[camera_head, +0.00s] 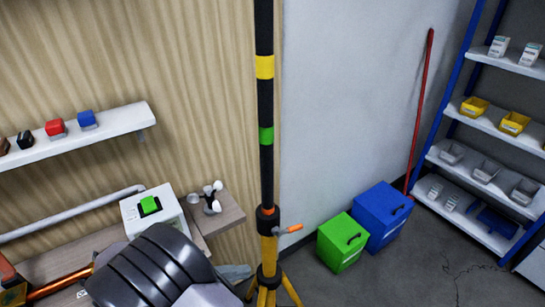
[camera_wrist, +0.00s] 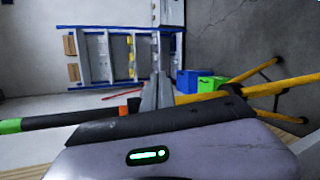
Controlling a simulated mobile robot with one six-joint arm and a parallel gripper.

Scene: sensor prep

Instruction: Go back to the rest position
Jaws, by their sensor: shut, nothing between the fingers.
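My gripper (camera_wrist: 158,92) shows in the wrist view as grey fingers closed together, with nothing between them. The grey wrist housing with a green light fills the bottom of that view. The fingers point toward the open room, with the shelf rack beyond them. In the head view my dark ribbed arm is at the bottom left, in front of the workbench (camera_head: 90,258); the fingers are not visible there.
A banded pole (camera_head: 266,160) on a yellow tripod (camera_head: 268,255) stands close to the right of my arm. A white box with a green button (camera_head: 150,205) sits on the bench. Green (camera_head: 342,242) and blue (camera_head: 383,215) bins and a blue-framed rack (camera_head: 470,150) stand at right.

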